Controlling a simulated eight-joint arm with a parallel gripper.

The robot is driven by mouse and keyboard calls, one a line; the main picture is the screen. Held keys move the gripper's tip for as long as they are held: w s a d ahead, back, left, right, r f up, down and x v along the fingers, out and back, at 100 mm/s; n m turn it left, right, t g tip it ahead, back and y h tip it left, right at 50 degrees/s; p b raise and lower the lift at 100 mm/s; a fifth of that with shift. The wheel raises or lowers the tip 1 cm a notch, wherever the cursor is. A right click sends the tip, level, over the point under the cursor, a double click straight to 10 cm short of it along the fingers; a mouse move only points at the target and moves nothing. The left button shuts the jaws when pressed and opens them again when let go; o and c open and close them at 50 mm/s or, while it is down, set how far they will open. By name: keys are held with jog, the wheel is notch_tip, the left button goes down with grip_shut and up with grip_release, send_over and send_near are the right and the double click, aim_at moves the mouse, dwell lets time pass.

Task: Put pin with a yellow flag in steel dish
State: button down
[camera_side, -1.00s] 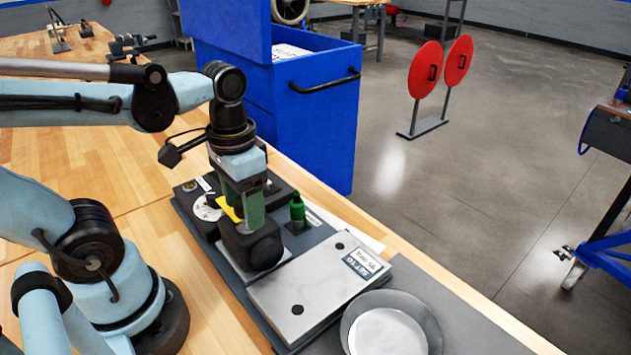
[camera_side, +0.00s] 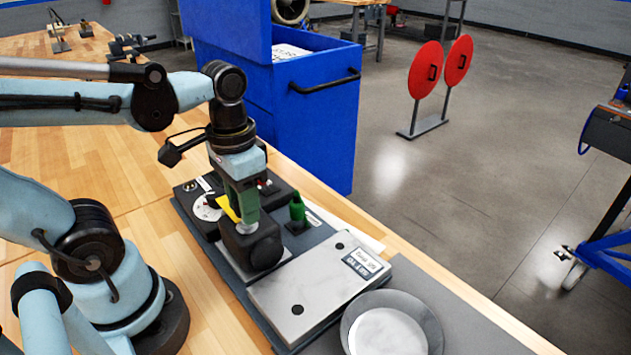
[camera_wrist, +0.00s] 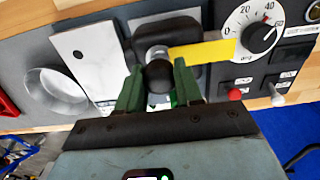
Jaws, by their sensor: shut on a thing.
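The pin with a yellow flag (camera_side: 229,209) stands in a black block (camera_side: 252,246) on the fixture. In the wrist view its yellow flag (camera_wrist: 203,50) points right from the pin, and a dark round knob (camera_wrist: 159,74) shows between my fingers. My gripper (camera_side: 241,212) has green fingers and is shut on the pin, just above the block; it also shows in the wrist view (camera_wrist: 159,85). The pin's lower end is hidden. The steel dish (camera_side: 428,318) is empty, at the front right; it also shows at the left of the wrist view (camera_wrist: 52,92).
A metal plate with a small display (camera_side: 318,285) lies between the block and the dish. A dial (camera_wrist: 262,30) and switches sit behind the block. A blue cabinet (camera_side: 285,110) stands beyond the bench.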

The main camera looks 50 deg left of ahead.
jog(key=shift+r, duration=0.65)
jog(key=shift+r, duration=1.95)
jog(key=shift+w+d, duration=0.1)
jog(key=w+d, duration=0.3)
jog(key=d, duration=1.4)
jog(key=s+d+f, duration=0.1)
jog(key=s+d, duration=0.2)
jog(key=d, duration=0.5)
jog(key=s+d, duration=0.4)
jog(key=d, duration=0.4)
jog(key=shift+w+a+f, duration=0.45)
jog(key=shift+w+f, duration=1.4)
jog(key=shift+w+a+f, duration=0.45)
jog(key=shift+w+f, duration=1.4)
jog(key=shift+w+a+f, duration=0.45)
jog(key=shift+w+f, duration=1.4)
